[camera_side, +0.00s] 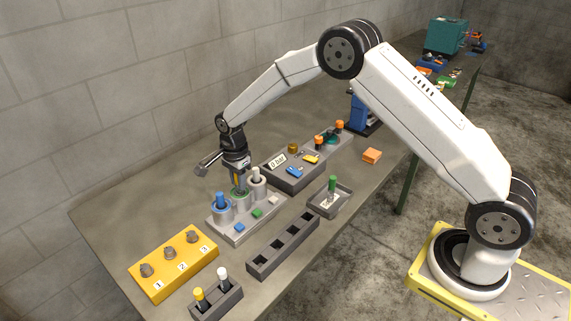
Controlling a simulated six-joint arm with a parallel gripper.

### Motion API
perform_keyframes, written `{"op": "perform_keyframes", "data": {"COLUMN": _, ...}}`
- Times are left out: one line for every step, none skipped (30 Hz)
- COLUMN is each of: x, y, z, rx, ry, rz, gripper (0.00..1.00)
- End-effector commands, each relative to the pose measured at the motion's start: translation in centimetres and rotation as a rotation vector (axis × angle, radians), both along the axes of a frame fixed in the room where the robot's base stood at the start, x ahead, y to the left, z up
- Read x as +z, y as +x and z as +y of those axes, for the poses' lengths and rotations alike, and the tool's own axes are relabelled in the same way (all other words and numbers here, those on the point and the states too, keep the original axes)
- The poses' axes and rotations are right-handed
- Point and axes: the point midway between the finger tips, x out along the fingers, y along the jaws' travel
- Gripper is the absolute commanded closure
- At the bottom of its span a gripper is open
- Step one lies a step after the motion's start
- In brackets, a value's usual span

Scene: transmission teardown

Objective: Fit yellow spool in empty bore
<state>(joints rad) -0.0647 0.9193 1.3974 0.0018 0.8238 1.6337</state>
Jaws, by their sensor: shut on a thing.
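My gripper (237,177) points down over the valve block (238,233) and is shut on a slim yellow thing, which looks like a spool. It is small and partly hidden by the fingers. It stands over or in the green-ringed middle bore (241,199); I cannot tell how deep it sits. A blue spool (221,200) stands in the blue-ringed bore to the left. A pale spool (256,174) stands in the bore to the right. Another yellow-topped spool (199,294) stands in a dark holder (217,304) at the front, beside a white one (223,274).
A grey tray (343,202) holds a green-topped spool (332,184). A dark rack with empty square slots (284,245) lies right of the block. A yellow numbered box (176,270) is at left front. The pressure unit (292,177) stands close behind. An orange block (372,156) lies farther right.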

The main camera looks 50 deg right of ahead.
Motion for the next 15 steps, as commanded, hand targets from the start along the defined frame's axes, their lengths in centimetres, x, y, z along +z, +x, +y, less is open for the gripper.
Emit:
{"op": "perform_keyframes", "data": {"x": 0.04, "y": 0.03, "z": 0.00, "rx": 0.000, "ry": 0.000, "rz": -0.001, "gripper": 1.00}}
{"op": "perform_keyframes", "data": {"x": 0.03, "y": 0.03, "z": 0.00, "rx": 0.000, "ry": 0.000, "rz": -0.001, "gripper": 1.00}}
{"op": "perform_keyframes", "data": {"x": 0.01, "y": 0.03, "z": 0.00, "rx": 0.000, "ry": 0.000, "rz": -0.001, "gripper": 1.00}}
{"op": "perform_keyframes", "data": {"x": -0.02, "y": 0.02, "z": 0.00, "rx": 0.000, "ry": 0.000, "rz": -0.001, "gripper": 1.00}}
{"op": "perform_keyframes", "data": {"x": -0.05, "y": 0.02, "z": 0.00, "rx": 0.000, "ry": 0.000, "rz": -0.001, "gripper": 1.00}}
{"op": "perform_keyframes", "data": {"x": -0.10, "y": 0.03, "z": 0.00, "rx": 0.000, "ry": 0.000, "rz": -0.001, "gripper": 1.00}}
{"op": "perform_keyframes", "data": {"x": -0.15, "y": 0.03, "z": 0.00, "rx": 0.000, "ry": 0.000, "rz": -0.001, "gripper": 1.00}}
{"op": "perform_keyframes", "data": {"x": -0.20, "y": 0.03, "z": 0.00, "rx": 0.000, "ry": 0.000, "rz": -0.001, "gripper": 1.00}}
{"op": "perform_keyframes", "data": {"x": -0.28, "y": 0.03, "z": 0.00, "rx": 0.000, "ry": 0.000, "rz": -0.001, "gripper": 1.00}}
{"op": "perform_keyframes", "data": {"x": -0.34, "y": 0.04, "z": 0.00, "rx": 0.000, "ry": 0.000, "rz": -0.001, "gripper": 1.00}}
{"op": "perform_keyframes", "data": {"x": -0.40, "y": 0.04, "z": 0.00, "rx": 0.000, "ry": 0.000, "rz": -0.001, "gripper": 1.00}}
{"op": "perform_keyframes", "data": {"x": -0.49, "y": 0.04, "z": 0.00, "rx": 0.000, "ry": 0.000, "rz": -0.001, "gripper": 1.00}}
{"op": "perform_keyframes", "data": {"x": -0.56, "y": 0.04, "z": 0.00, "rx": 0.000, "ry": 0.000, "rz": -0.001, "gripper": 1.00}}
{"op": "perform_keyframes", "data": {"x": -0.63, "y": 0.04, "z": 0.00, "rx": 0.000, "ry": 0.000, "rz": -0.001, "gripper": 1.00}}
{"op": "perform_keyframes", "data": {"x": -0.72, "y": 0.04, "z": 0.00, "rx": 0.000, "ry": 0.000, "rz": -0.001, "gripper": 1.00}}
